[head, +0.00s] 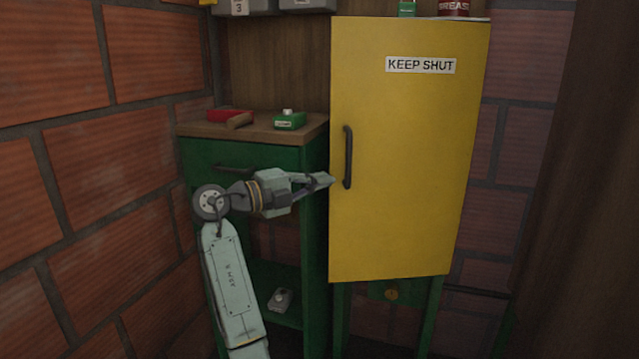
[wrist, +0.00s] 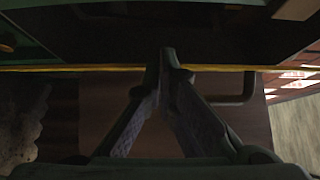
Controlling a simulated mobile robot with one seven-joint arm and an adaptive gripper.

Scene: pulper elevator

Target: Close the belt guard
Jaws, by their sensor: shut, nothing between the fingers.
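The belt guard is a yellow panel (head: 405,150) labelled KEEP SHUT, at right of centre in the head view. A dark upright handle (head: 348,157) sits near its left edge. Its left side looks nearer to me than its right, so it appears swung out; how far is unclear. My gripper (head: 329,180) is shut and empty, its tips at the panel's left edge, just left of the handle. In the wrist view the closed fingertips (wrist: 169,56) cross the guard's thin yellow edge (wrist: 90,68), and the dark handle (wrist: 235,99) lies to their right. Contact is unclear.
A green cabinet (head: 230,157) with a wooden top stands left, behind my arm. A red item (head: 228,115) and a green box (head: 290,121) lie on it. A grey object (head: 281,300) sits on its lower shelf. Brick walls (head: 50,180) close in both sides.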

